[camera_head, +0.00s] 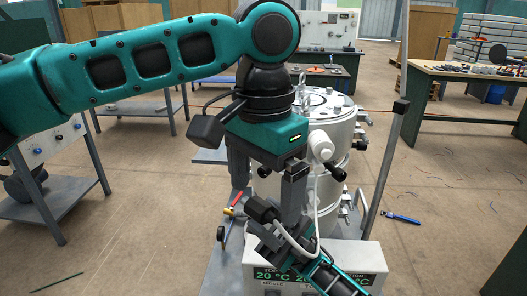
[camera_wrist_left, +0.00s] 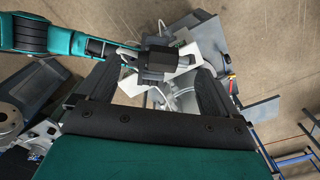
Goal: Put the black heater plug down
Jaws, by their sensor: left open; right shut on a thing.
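The black heater plug (camera_head: 262,208) with its pale cable is at the right gripper (camera_head: 278,232), which comes up from the bottom of the head view and is shut on it. My left gripper (camera_head: 267,196) points down from above with its fingers apart, one on each side of the plug. In the left wrist view the open left fingers (camera_wrist_left: 158,72) frame a dark block with pale cables beyond them; whether the left fingers touch the plug cannot be told.
A control box (camera_head: 312,262) with temperature readouts of 20 °C stands below the grippers, partly hidden by my right arm. A grey post (camera_head: 390,150) rises on the right. Workbenches (camera_head: 460,75) stand farther back, and a blue-handled tool (camera_head: 402,217) lies on the floor.

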